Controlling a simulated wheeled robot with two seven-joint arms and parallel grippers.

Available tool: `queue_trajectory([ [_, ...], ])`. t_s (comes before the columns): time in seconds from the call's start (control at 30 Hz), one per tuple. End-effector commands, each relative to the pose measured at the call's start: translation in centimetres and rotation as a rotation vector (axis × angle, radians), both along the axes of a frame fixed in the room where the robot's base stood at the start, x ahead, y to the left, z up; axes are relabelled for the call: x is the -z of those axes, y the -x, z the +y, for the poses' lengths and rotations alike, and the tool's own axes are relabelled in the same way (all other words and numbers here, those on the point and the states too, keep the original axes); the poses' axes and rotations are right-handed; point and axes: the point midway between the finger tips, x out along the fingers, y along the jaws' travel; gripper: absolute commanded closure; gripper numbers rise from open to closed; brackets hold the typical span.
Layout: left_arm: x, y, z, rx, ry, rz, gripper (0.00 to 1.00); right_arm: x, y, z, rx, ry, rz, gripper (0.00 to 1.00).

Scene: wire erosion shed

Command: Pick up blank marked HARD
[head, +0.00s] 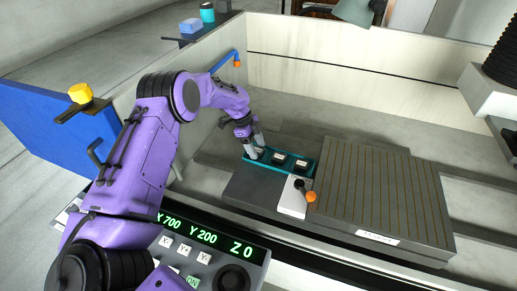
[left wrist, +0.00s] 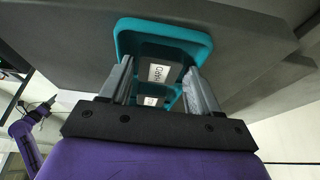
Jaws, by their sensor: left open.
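The blank marked HARD (left wrist: 158,73) is a dark block with a white label, lying in a teal-rimmed tray (left wrist: 203,42). My left gripper (head: 257,147) reaches down to the left end of the tray in the head view. In the left wrist view its open fingers (left wrist: 160,80) stand on either side of the HARD blank; I cannot tell whether they touch it. A second label (left wrist: 150,101) shows nearer the gripper, its text unreadable. The head view shows other blanks in the tray, a middle one (head: 279,158) and a right one (head: 301,163). A small purple arm shows at the wrist view's left edge; its fingers are unclear.
A white plate (head: 294,197) with an orange-knobbed lever (head: 310,196) stands in front of the tray. A grooved plate (head: 380,195) lies to the right. A control panel (head: 205,240) is in front. A pale tank wall (head: 330,75) rises behind.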

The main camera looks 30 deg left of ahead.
Motion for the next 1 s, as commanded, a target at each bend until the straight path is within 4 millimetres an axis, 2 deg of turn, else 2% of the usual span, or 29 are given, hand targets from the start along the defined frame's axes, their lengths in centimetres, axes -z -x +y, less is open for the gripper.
queue_trajectory([
  [0.23, 0.5, 0.0, -0.2, -0.001, 0.001, -0.001, 0.38, -0.1, 0.0, 0.0, 0.0, -0.001, 0.001, 0.57],
  [0.27, 0.5, 0.0, -0.2, -0.001, 0.001, -0.001, 0.42, -0.1, 0.0, 0.0, 0.0, -0.001, 0.001, 0.57],
  [0.43, 0.5, 0.0, -0.2, -0.001, 0.001, -0.001, 0.97, -0.1, 0.0, 0.0, 0.0, -0.001, 0.001, 0.57],
  [0.8, -0.2, -0.1, -0.1, -0.002, 0.001, -0.005, 0.97, 0.6, 0.0, 0.0, 0.0, -0.001, 0.001, 0.57],
  [0.93, -2.2, -0.2, -0.2, -0.001, 0.003, -0.011, 0.97, 2.4, 0.0, 0.0, 0.0, 0.0, 0.0, 0.57],
  [1.0, -4.2, 1.0, -0.7, 0.0, 0.004, -0.007, 0.97, 2.4, 0.0, 0.0, 0.0, -0.001, 0.001, 0.57],
])
